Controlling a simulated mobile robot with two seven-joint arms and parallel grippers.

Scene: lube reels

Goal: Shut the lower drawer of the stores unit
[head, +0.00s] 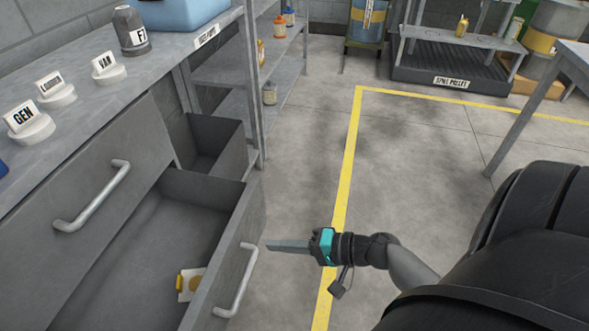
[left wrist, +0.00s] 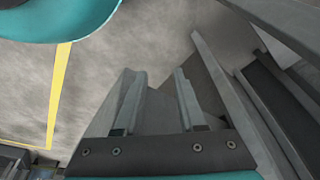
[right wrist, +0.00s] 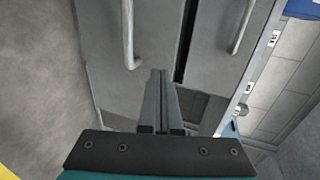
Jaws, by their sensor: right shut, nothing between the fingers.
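The lower drawer (head: 222,262) of the grey stores unit stands pulled well out, with its inside showing. A bar handle (head: 237,280) is on its front; it also shows in the right wrist view (right wrist: 128,35). Above it, the upper drawer front (head: 110,155) has its own handle (head: 92,197). My right gripper (head: 270,245) is shut and empty, just outside the lower drawer's front near the handle; it seems apart from it. My left gripper (left wrist: 157,90) is open with nothing between its fingers; it is outside the head view, over grey panel edges.
A small yellow and white item (head: 190,284) lies in the lower drawer. Labelled stands (head: 30,125) and a grey bottle (head: 130,30) sit on the worktop. Shelving (head: 250,90) stands beyond the unit. The floor right of the drawer is clear, with a yellow line (head: 350,170).

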